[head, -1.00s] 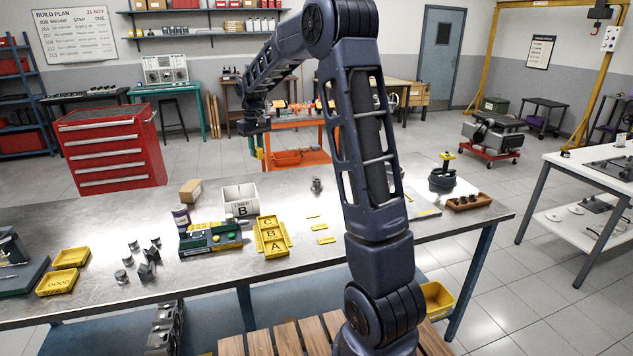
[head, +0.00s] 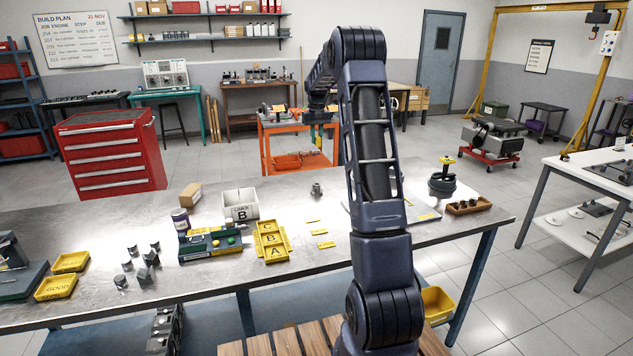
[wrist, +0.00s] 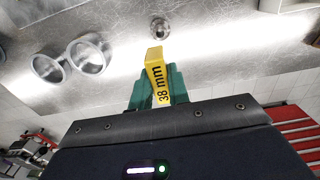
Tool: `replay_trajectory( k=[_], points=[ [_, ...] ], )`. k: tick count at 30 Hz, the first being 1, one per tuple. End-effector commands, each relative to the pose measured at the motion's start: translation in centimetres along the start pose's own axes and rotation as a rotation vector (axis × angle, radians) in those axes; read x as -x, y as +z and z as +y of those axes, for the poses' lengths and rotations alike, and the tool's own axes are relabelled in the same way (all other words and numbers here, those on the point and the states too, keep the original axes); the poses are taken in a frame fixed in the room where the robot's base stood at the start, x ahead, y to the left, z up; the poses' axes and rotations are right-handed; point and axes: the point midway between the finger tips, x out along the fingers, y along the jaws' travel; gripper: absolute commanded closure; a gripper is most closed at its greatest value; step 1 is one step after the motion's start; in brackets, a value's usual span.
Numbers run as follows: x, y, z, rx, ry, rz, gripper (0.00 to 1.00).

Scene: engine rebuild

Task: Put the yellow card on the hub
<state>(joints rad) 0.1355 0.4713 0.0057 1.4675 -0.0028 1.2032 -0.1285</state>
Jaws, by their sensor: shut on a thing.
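My gripper (wrist: 157,90) is shut on a yellow card (wrist: 157,75) marked "38 mm", held between its green fingers. The card's far end sticks out past the fingertips. A small metal flanged piece (head: 316,189), which looks like the hub, stands on the bench nearer than the gripper. It also shows in the wrist view (wrist: 160,29), beyond the card's tip and apart from it.
Several flat yellow pieces (head: 326,244) lie on the steel bench (head: 280,291). A yellow lettered tray (head: 286,241), a white bin (head: 254,193) and a green block (head: 194,255) stand left of them. A black round part with yellow top (head: 442,182) stands right. Two rings (wrist: 90,55) show in the wrist view.

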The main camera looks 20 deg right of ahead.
Motion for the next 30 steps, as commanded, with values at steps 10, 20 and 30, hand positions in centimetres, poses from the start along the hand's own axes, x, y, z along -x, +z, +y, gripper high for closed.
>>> replay_trajectory(
  k=[10, 20, 30],
  points=[
    [-7.6, 0.1, -0.1, 0.001, 0.000, -0.003, 1.00],
    [-13.3, 0.1, -0.1, 0.001, 0.000, -0.002, 1.00],
    [-15.8, 0.1, -0.1, 0.001, 0.000, -0.001, 1.00]
  ],
)
